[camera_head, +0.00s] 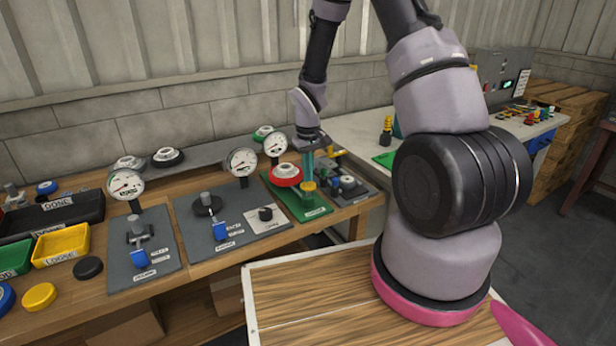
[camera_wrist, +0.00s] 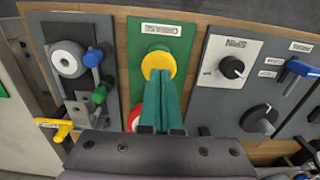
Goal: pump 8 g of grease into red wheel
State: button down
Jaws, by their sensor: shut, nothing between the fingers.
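The red wheel (camera_head: 286,172), with a pale hub, sits at the back left of the green grease board (camera_head: 313,212). In the wrist view only a piece of red (camera_wrist: 146,129) shows beside my fingers; the rest is hidden.
A white dial gauge (camera_head: 276,144) stands behind the board; its reading is too small to tell. The SPIN board (camera_head: 237,200) lies left, and a grey board with a yellow lever (camera_head: 337,153) lies right.

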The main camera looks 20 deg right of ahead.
aim_at(308, 185)
jog(key=shift+f, duration=0.55)
jog(key=shift+s+f, duration=0.1)
jog(key=shift+f, duration=1.3)
notch_tip(308, 185, up, 14)
jog(key=shift+r, duration=0.15)
jog(key=r, duration=0.2)
jog(key=shift+w+r, duration=0.2)
jog(key=shift+r, duration=0.1)
